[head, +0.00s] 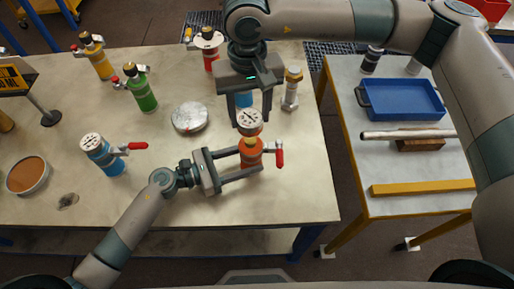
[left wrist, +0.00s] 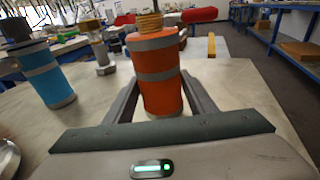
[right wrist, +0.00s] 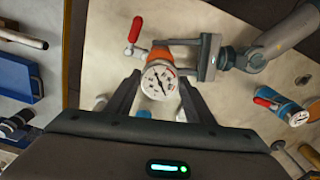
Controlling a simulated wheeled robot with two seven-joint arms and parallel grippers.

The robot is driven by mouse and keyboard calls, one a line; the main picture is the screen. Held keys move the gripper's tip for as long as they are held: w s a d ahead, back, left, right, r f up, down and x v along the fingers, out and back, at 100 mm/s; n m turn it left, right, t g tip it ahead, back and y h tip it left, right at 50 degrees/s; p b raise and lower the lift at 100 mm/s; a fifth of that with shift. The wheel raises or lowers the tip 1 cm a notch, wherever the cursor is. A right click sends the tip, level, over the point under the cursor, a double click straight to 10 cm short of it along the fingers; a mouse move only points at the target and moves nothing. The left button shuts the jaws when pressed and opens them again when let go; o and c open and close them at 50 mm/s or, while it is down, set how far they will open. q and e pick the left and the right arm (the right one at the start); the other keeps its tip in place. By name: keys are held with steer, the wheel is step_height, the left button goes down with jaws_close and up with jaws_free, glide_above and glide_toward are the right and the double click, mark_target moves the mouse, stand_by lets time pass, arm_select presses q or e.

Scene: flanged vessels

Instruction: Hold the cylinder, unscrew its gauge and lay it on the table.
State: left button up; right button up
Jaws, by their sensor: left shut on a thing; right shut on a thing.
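The orange cylinder (head: 251,158) stands upright near the front right of the table (head: 200,202). My left gripper (head: 255,163) is shut around its body from the left; the grey-banded orange body also shows between the fingers in the left wrist view (left wrist: 162,92). A brass threaded neck (left wrist: 150,24) rises from its top. The white-faced gauge (head: 249,122) is above the cylinder, its dial facing up. My right gripper (head: 251,118) is shut on the gauge from above and behind; the dial shows in the right wrist view (right wrist: 159,80). Whether the threads are still engaged is hidden.
A blue cylinder with a gauge (head: 103,155) stands at left, and green (head: 141,92) and yellow (head: 100,60) ones behind. A round metal lid (head: 190,118) lies mid-table. The orange cylinder's red lever (head: 279,157) sticks out right. Bare tabletop lies in front.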

steer(key=shift+r, duration=0.25)
arm_select(q)
steer(key=o, duration=1)
steer(key=v, duration=1.2)
arm_select(e)
steer(key=shift+r, duration=0.1)
